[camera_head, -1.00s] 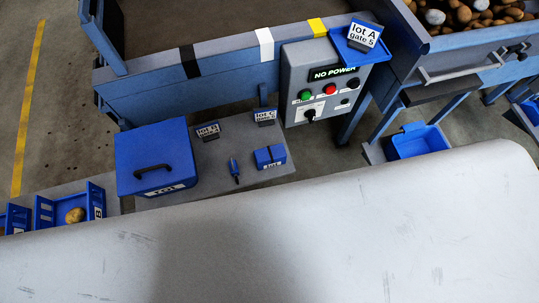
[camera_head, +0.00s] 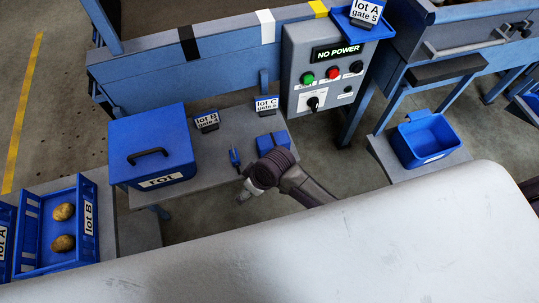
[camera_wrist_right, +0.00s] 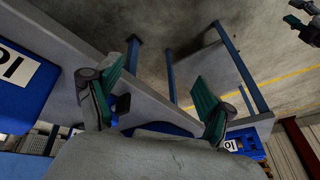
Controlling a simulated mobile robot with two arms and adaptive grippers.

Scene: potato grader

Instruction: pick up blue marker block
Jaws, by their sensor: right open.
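A small blue block (camera_head: 272,142) lies on the grey table's right part, partly hidden by my arm; I take it for the marker block. A slim blue and dark pen-like item (camera_head: 234,157) stands or lies left of it. My right gripper (camera_head: 246,190) is at the table's front edge, in front of both and apart from them as far as I can tell. In the right wrist view my right gripper (camera_wrist_right: 158,100) is open, with green finger pads. A small dark blue piece (camera_wrist_right: 122,104) shows beyond the left finger. A dark gripper-like part at the top right may be my left gripper (camera_wrist_right: 304,28).
A closed blue box (camera_head: 150,130) stands left on the table (camera_head: 215,150). Lot B (camera_head: 207,121) and lot C (camera_head: 266,104) signs stand behind. A control panel (camera_head: 325,75) reads NO POWER. A blue crate (camera_head: 85,250) holds two potatoes. An empty blue bin (camera_head: 425,140) stands right.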

